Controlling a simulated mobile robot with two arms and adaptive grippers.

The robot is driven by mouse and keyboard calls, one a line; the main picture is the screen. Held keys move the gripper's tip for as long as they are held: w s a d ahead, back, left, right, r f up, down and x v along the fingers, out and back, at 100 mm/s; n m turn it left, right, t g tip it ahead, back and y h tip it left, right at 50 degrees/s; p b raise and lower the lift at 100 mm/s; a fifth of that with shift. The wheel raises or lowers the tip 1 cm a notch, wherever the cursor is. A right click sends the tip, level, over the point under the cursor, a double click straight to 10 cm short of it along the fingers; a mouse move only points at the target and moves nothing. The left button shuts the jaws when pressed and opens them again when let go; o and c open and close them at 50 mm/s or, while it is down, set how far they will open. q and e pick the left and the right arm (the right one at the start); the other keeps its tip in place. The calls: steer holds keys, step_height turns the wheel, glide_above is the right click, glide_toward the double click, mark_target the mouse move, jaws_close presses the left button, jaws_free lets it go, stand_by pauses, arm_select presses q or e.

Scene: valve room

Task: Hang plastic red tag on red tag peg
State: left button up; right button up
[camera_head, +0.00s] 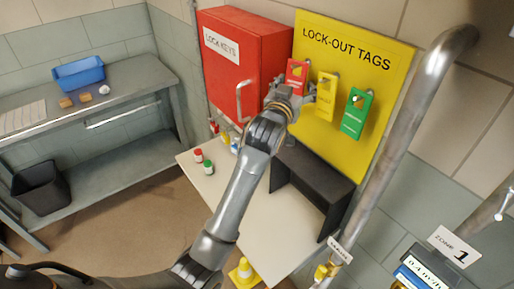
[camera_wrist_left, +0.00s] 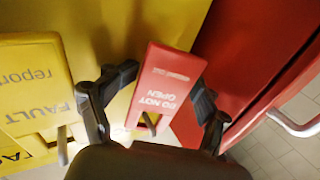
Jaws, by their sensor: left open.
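The red tag (camera_head: 297,73) is at the left end of the row on the yellow lock-out board (camera_head: 327,36). In the left wrist view the red tag (camera_wrist_left: 165,85) appears upside down, with "DO NOT OPEN" lettering. A grey peg (camera_wrist_left: 150,123) shows at the tag's slot, so the tag seems to hang on it. My left gripper (camera_head: 291,89) is at the tag's lower part. Its fingers are open, one on each side of the tag, with gaps visible in the wrist view. My right gripper is not in view.
A yellow tag (camera_head: 326,95) and a green tag (camera_head: 356,113) hang to the right. The red lock-key cabinet (camera_head: 245,50) is close on the left. A black stand (camera_head: 312,187) and small bottles (camera_head: 208,167) are on the table (camera_head: 255,220) below. A pipe (camera_head: 400,145) runs at right.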

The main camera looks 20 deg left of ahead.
arm_select(q)
steer(key=s+a+r+p, duration=0.2)
steer(key=s+a+p, duration=0.3)
steer(key=s, duration=0.3)
steer(key=s+a+f+y+b, duration=0.1)
steer(key=s+f+b, duration=0.6)
steer(key=s+f, duration=1.1)
steer(key=shift+s+f+n, duration=0.3)
steer(key=shift+s+n, duration=0.1)
steer(key=shift+s, duration=0.75)
